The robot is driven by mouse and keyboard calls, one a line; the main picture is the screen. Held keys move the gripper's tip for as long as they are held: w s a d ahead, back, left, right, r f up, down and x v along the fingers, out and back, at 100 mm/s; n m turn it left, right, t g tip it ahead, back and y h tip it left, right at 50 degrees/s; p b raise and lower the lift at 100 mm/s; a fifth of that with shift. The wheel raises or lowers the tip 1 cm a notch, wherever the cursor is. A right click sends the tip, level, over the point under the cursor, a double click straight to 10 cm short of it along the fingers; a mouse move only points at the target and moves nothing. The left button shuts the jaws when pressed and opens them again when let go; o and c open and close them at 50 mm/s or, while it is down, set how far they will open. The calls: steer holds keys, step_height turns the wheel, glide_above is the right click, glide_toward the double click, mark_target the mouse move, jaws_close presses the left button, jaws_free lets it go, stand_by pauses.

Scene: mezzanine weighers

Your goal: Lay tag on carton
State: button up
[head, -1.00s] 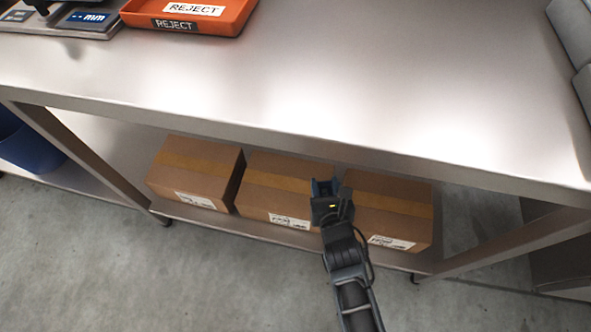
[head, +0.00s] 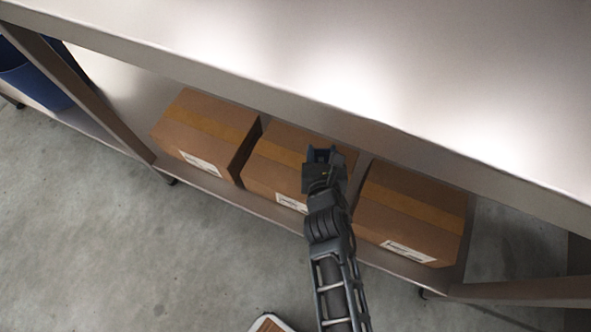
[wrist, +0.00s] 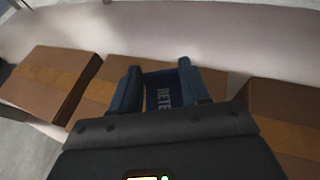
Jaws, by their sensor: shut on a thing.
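My gripper (head: 320,158) is in front of the middle carton (head: 262,180), near its right end, and hides part of it. In the wrist view my gripper (wrist: 159,88) is shut on a dark blue tag (wrist: 162,90) with pale letters, of which "RETE" can be read. The tag's far end is hard to make out. The left carton (head: 205,128), middle carton and right carton (head: 412,208) are brown with tan tape and white labels low on their fronts. I cannot tell the gap between the tag and the middle carton.
The cartons stand in a row on the lower shelf (head: 120,90) of a steel bench. The bench top (head: 420,70) overhangs them close above my gripper. A blue bin (head: 35,82) stands at left. A brown, white-edged thing (head: 270,324) shows at the bottom edge.

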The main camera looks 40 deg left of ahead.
steer(key=b, duration=0.6)
glide_above(295, 172)
step_height(295, 172, down, 4)
steer(key=shift+r, duration=0.1)
step_height(295, 172, down, 4)
steer(key=b, duration=0.3)
steer(key=o, duration=1)
